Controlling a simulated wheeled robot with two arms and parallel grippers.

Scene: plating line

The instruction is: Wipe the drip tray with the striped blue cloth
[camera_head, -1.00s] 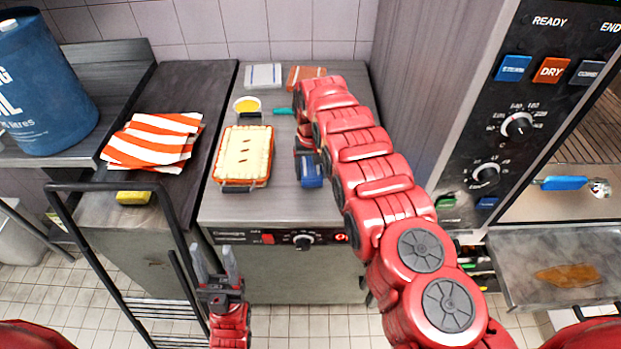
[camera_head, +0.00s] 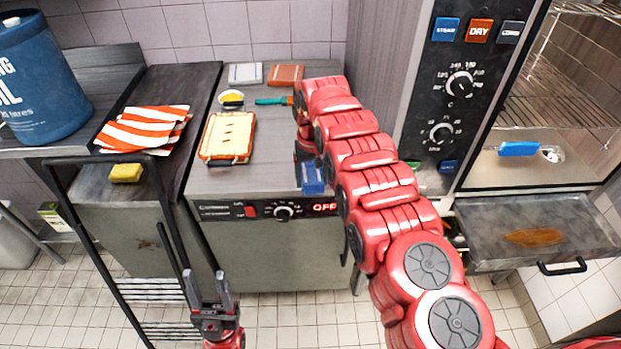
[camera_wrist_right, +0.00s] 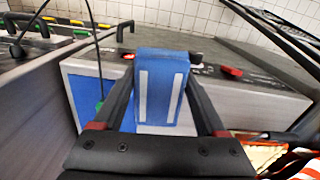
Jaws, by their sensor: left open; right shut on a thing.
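The drip tray (camera_head: 600,240) is a grey metal tray under the oven at the right, with a brown stain (camera_head: 534,237) on its bottom and a dark handle in front. The striped blue cloth (camera_head: 312,178) hangs in my right gripper, over the front right of the counter. In the right wrist view the cloth (camera_wrist_right: 160,85) shows white stripes between the two fingers, and my right gripper (camera_wrist_right: 160,110) is shut on it. In the head view my arm mostly hides that gripper. My left gripper (camera_head: 207,280) is open and empty, low in front of the counter.
The counter (camera_head: 265,140) holds a pie dish (camera_head: 228,137), a small yellow bowl (camera_head: 231,99) and a teal-handled tool (camera_head: 272,100). Orange-striped cloths (camera_head: 146,128) and a yellow sponge (camera_head: 126,172) lie to the left. A blue-handled thing (camera_head: 519,149) sits in the open oven above the tray.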

